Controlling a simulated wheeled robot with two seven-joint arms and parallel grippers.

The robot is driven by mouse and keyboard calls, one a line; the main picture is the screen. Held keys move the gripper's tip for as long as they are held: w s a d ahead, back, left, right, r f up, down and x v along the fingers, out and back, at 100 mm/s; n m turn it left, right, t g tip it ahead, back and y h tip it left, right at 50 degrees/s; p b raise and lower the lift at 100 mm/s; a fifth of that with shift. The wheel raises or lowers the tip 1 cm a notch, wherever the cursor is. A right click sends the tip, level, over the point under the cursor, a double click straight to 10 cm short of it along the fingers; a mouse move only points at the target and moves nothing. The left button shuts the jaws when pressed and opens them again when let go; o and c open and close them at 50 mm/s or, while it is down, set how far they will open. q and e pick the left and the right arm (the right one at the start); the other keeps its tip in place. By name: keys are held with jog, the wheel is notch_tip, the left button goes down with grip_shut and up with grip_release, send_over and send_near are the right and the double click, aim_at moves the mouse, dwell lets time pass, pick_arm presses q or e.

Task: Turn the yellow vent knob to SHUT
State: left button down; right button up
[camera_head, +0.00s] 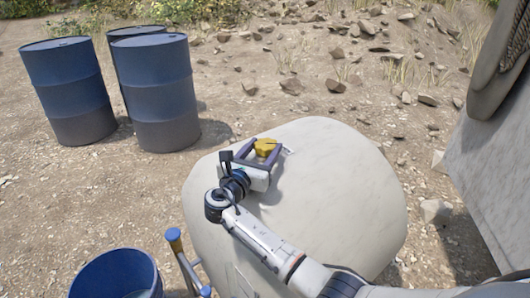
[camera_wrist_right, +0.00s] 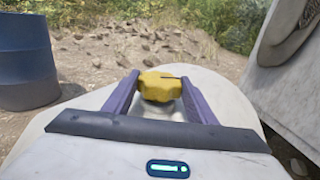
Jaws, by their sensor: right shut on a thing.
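The yellow vent knob (camera_head: 265,147) stands on top of the pale rounded tank (camera_head: 330,210). My right gripper (camera_head: 262,153) is at the knob, its two purple fingers on either side of it and shut on it. In the right wrist view the yellow knob (camera_wrist_right: 160,86) sits between the fingertips of the right gripper (camera_wrist_right: 160,90), with a dark line on its top towards the right. A small white label shows beside the knob in the head view, but I cannot read it. My left gripper is not in view.
Several blue drums (camera_head: 158,95) stand on the dirt at the back left. A large grey structure (camera_head: 490,150) rises on the right. Loose rocks lie behind the tank.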

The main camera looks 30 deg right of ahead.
jog(key=shift+w+m+g+h+b, duration=0.15)
jog(key=shift+m+g+h+b, duration=0.25)
jog(key=shift+m+g+h, duration=0.45)
jog(key=shift+g, duration=0.35)
jog(key=o, duration=1.1)
jog(key=shift+c, duration=0.2)
jog(key=p+v, duration=0.1)
jog(key=v, duration=0.9)
jog(key=shift+a+r, duration=0.1)
jog(key=shift+a, duration=0.1)
